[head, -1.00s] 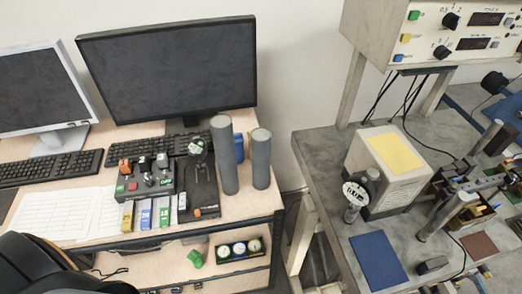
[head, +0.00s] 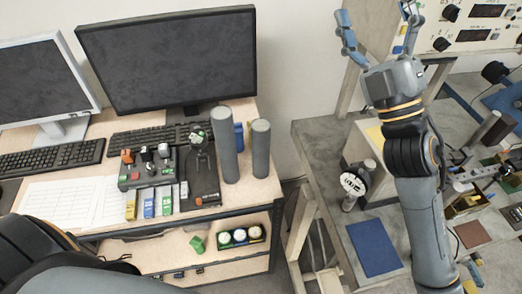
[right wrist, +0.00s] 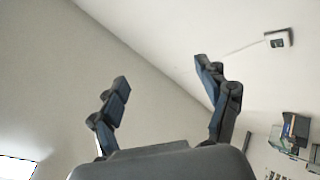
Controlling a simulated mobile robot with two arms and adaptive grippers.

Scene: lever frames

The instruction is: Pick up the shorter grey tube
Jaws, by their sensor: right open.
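Two grey tubes stand upright at the right end of the desk in the head view. The shorter grey tube (head: 261,150) is on the right, near the desk's right edge. The taller grey tube (head: 224,146) stands just left of it, with a gap between them. My right gripper (head: 376,24) is raised high over the right-hand bench, right of and well apart from both tubes. Its fingers are spread open and empty. The right wrist view shows the open fingers (right wrist: 160,75) against bare wall and ceiling. My left gripper is not in view.
A blue object (head: 239,136) stands behind the tubes. A joystick (head: 200,165) and control box (head: 148,168) lie left of them. A monitor (head: 168,55) stands behind. A gap separates the desk from the grey bench (head: 322,150), which holds instruments.

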